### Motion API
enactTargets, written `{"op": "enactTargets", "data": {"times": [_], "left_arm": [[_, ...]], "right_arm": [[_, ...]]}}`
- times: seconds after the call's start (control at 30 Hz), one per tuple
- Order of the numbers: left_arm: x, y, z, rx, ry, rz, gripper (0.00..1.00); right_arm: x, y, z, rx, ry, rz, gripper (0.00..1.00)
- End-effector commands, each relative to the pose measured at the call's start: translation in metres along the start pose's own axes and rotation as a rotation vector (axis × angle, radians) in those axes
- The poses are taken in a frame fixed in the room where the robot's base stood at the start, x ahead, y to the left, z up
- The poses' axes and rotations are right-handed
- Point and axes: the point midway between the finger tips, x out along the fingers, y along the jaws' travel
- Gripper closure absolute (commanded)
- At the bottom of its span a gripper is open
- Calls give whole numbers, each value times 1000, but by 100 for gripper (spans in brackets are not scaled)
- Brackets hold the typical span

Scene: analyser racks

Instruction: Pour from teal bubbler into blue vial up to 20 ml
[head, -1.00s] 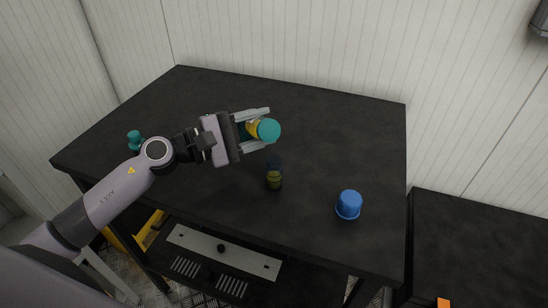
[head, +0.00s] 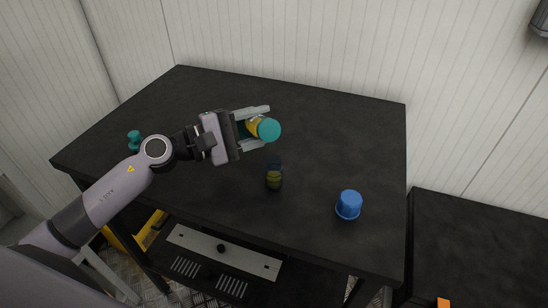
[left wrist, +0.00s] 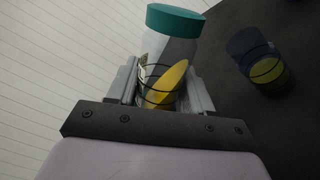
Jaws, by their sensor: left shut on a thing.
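The teal bubbler (head: 268,129) is a clear vessel with a teal end and yellow liquid inside. My left gripper (head: 262,128) is shut on it and holds it tilted above the table, behind and slightly left of the blue vial. In the left wrist view the bubbler (left wrist: 170,50) sits between the fingers, its yellow liquid lying slanted. The blue vial (head: 274,178) stands upright on the table, dark and see-through, with yellow liquid in its lower part. The vial (left wrist: 252,50) is apart from the bubbler in the wrist view. No stream between them can be made out. My right gripper is not in view.
A bright blue cap-like piece (head: 349,203) stands on the black table (head: 330,120) right of the vial. A small teal stopper-like piece (head: 134,138) is at the left. The back and right of the table are clear. A lower black surface (head: 480,240) is at the right.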

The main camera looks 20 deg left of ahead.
Motion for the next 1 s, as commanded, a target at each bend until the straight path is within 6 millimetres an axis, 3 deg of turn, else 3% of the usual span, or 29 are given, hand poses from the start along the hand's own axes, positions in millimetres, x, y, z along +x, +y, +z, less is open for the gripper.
{"op": "enactTargets", "data": {"times": [1.0], "left_arm": [[0, 5, 2, 63, 0, 1, 85]], "right_arm": [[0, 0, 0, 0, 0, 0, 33]]}}
